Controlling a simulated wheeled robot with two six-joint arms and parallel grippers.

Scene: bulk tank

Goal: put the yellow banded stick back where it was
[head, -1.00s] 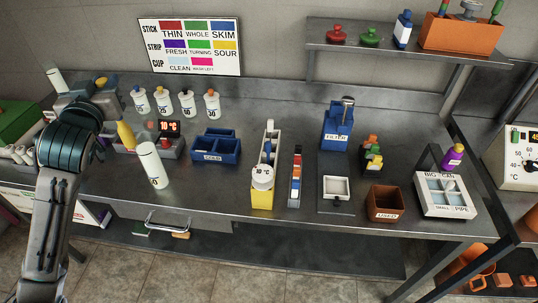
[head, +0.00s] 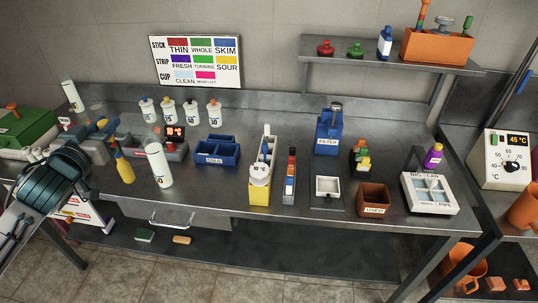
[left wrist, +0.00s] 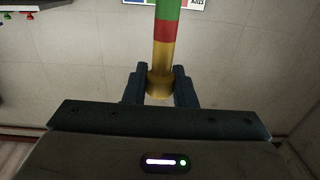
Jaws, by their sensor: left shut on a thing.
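The yellow banded stick (left wrist: 165,55) shows in the left wrist view. It is yellow at the gripped end, then red, then green, and its far end is cut off by the top edge. My left gripper (left wrist: 159,88) is shut on the yellow end. In the head view my left gripper (head: 116,148) is over the left part of the bench. A yellow shape (head: 124,169) shows just below it; I cannot make out bands on it there. My right gripper is not in view.
An orange bin (head: 436,46) with upright banded sticks stands on the wall shelf (head: 390,60). A white bottle (head: 158,166) stands close right of my left gripper. A blue divided tray (head: 215,150), small bottles and a green box (head: 28,130) are nearby.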

